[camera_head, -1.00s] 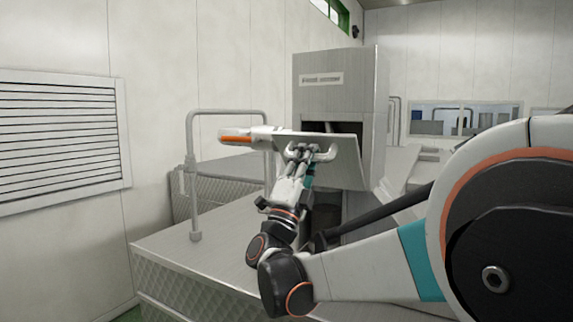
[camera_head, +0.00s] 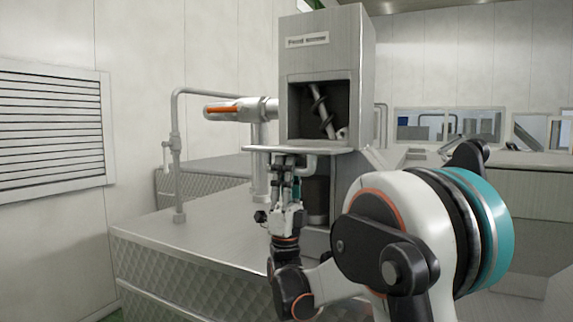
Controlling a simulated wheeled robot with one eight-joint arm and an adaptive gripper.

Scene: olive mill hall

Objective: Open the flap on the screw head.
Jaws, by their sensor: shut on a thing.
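The screw head (camera_head: 349,40) is a tall grey metal box with a small label plate on its front. Its square opening shows a dark inside with a slanted metal screw (camera_head: 321,108). The flap (camera_head: 262,149) is a metal plate standing out roughly level from the opening's lower edge, seen nearly edge-on. A bar handle (camera_head: 309,166) hangs under the flap. My gripper (camera_head: 284,168) is below the flap, pointing up, and is shut on the handle. Its fingertips are small and partly hidden in shadow under the plate.
A pipe with an orange stripe (camera_head: 235,110) sticks out left of the screw head. A bent metal rail (camera_head: 176,150) stands on the quilted metal platform (camera_head: 190,232). A louvred vent (camera_head: 50,135) is on the left wall. My arm fills the lower right.

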